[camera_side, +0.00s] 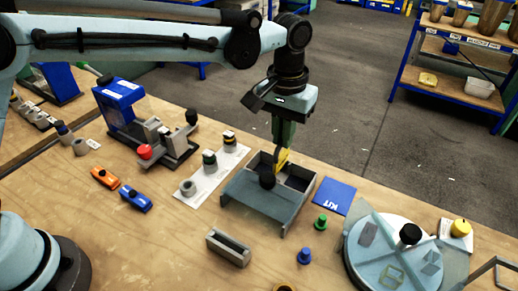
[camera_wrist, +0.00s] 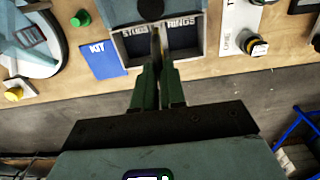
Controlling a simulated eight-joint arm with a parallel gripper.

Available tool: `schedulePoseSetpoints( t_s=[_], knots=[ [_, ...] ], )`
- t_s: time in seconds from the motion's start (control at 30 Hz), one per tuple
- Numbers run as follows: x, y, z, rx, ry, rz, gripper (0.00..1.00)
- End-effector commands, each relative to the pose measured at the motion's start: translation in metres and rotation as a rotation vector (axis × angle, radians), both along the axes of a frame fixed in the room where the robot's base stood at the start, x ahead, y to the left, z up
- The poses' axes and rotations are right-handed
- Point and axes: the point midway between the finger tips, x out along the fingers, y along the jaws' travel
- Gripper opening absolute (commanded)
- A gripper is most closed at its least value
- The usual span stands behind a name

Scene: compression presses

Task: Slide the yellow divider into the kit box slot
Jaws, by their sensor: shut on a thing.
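My gripper (camera_side: 283,147) is over the grey kit box, its green fingers pointing down and shut on the yellow divider (camera_side: 283,160). The divider is upright, its lower part at the box opening; I cannot tell whether it is in the slot. The kit box (camera_side: 301,189) has a grey sloping front panel with a black knob, and dark compartments behind it. In the wrist view the gripper (camera_wrist: 157,62) reaches to the middle of the box (camera_wrist: 198,45), between two lettered labels, the right one reading RINGS. The fingers hide most of the divider and the slot there.
A blue KIT card (camera_side: 335,196) lies right of the box. A white strip (camera_side: 212,175) with several ringed pegs is to its left. Green (camera_side: 320,222) and blue (camera_side: 304,256) pegs, a grey block (camera_side: 228,247) and a round turntable (camera_side: 385,265) stand nearer the front.

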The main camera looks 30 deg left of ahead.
Motion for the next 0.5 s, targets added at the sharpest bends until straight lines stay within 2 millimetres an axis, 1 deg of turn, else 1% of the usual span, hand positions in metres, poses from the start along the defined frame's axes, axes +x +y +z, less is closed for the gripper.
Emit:
schedulePoseSetpoints(
  t_s=[0.5],
  knots=[
    [0.0,0.0,-0.011,0.0,0.0,0.0,0.0]
  ],
)
